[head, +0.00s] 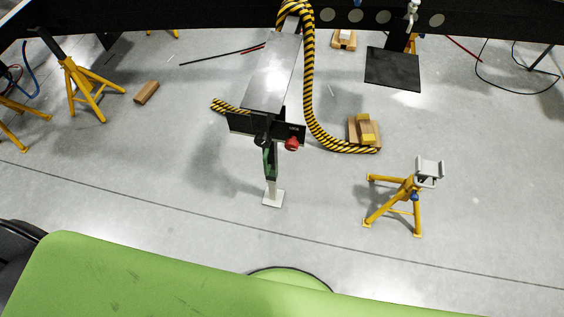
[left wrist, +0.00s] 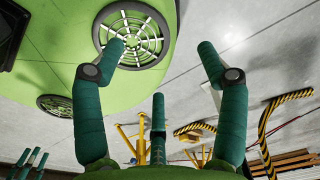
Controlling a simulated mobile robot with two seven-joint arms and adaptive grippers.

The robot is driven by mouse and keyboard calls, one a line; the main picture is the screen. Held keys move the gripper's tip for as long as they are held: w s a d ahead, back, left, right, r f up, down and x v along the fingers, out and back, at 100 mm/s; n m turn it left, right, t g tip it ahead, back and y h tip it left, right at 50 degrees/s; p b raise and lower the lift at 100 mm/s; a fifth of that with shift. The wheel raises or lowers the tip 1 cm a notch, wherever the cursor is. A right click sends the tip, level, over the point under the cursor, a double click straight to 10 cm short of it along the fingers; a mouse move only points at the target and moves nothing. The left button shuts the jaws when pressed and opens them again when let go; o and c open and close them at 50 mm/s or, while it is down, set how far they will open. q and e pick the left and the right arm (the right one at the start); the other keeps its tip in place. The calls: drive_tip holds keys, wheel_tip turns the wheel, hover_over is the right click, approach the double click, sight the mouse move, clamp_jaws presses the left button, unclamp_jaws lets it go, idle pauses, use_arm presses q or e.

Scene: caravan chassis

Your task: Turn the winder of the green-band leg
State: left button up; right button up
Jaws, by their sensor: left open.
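The leg with the green band (head: 270,160) stands upright near the middle of the head view, on a pale square foot plate (head: 273,198). A dark bracket (head: 241,124) with a red knob (head: 291,143) sits at its top. A small dark part (head: 262,138) beside the band may be the winder; it is too small to be sure. My left gripper (left wrist: 160,62) shows only in the left wrist view, its green-sleeved fingers spread, with nothing between them. It is away from the leg, which I cannot make out there.
A yellow stand (head: 402,205) is right of the leg, another (head: 82,85) far left. A striped hose (head: 310,90) curves beside the leg to a wooden block (head: 355,133). The dark chassis beam (head: 200,14) spans the top. Floor in front of the leg is clear.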

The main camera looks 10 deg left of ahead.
idle(0.5)
use_arm(q)
drive_tip(key=n+t+b, duration=0.3)
drive_tip(key=t+b, duration=1)
drive_tip(key=t, duration=0.4)
approach(261, 144)
drive_tip(key=shift+h, duration=0.3)
drive_tip(key=w, duration=0.4)
drive_tip(key=shift+w+f, duration=0.15)
drive_tip(key=shift+w, duration=0.1)
drive_tip(key=w, duration=0.2)
drive_tip(key=w+b, duration=0.1)
drive_tip(key=w, duration=0.2)
drive_tip(key=shift+w+d+r, duration=0.1)
drive_tip(key=shift+w+r, duration=0.1)
drive_tip(key=shift+w, duration=0.85)
use_arm(e)
drive_tip(key=w+f+t, duration=0.2)
drive_tip(key=w+f, duration=0.3)
drive_tip(key=w, duration=0.3)
drive_tip(key=w+f+t, duration=0.2)
drive_tip(key=w+f, duration=0.2)
drive_tip(key=w, duration=0.4)
drive_tip(key=shift+w+a+f+y, duration=0.25)
drive_tip(key=shift+a+f+y, duration=0.05)
drive_tip(key=shift+a+f, duration=0.15)
use_arm(q)
drive_tip(key=c, duration=1.2)
